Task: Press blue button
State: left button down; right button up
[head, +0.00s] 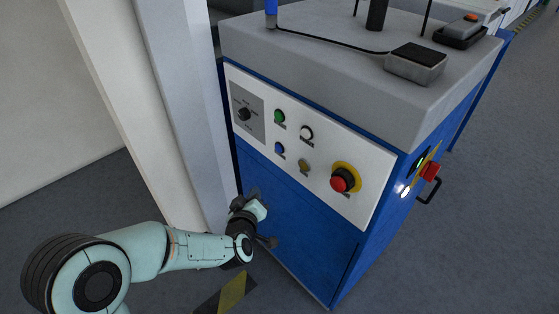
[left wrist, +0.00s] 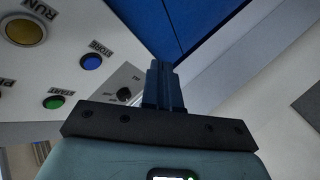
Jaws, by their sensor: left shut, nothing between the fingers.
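The blue button (head: 280,149) is a small round button on the white control panel (head: 330,185), below the green button. It also shows in the left wrist view (left wrist: 91,61), beside the label "STORE". My left gripper (head: 256,200) is in front of the blue cabinet front, below the panel and lower left of the button in the head view. Its fingers (left wrist: 163,88) are shut and empty. They appear apart from the button, which lies to their left in the left wrist view. My right gripper is in neither view.
The panel also has a green button (head: 279,116), a white button (head: 306,132), a yellow button (head: 304,166), a rotary knob (head: 244,114) and a red emergency stop (head: 343,180). A pale column (head: 185,110) stands close left of the cabinet. Grey floor is open at right.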

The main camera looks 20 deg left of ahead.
aim_at(279, 148)
pick_arm(q)
notch_tip(279, 148, up, 8)
jog(key=a+n+t+y+b, duration=0.2)
jog(key=a, duration=0.1)
jog(key=shift+f+n+y, duration=0.15)
jog(key=shift+n+y, duration=0.15)
jog(key=shift+n, duration=0.1)
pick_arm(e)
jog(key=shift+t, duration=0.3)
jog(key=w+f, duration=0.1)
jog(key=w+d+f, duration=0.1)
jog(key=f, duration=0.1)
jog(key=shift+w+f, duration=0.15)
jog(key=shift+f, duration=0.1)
pick_arm(q)
jog(key=shift+d, duration=0.1)
jog(key=w+d+p, duration=0.1)
jog(key=w+d, duration=0.2)
jog(key=w, duration=0.5)
jog(key=shift+d, duration=0.15)
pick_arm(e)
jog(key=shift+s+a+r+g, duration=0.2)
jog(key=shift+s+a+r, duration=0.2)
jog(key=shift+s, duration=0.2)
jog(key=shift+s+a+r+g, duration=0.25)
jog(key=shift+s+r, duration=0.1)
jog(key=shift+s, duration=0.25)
pick_arm(q)
jog(key=shift+w, duration=0.1)
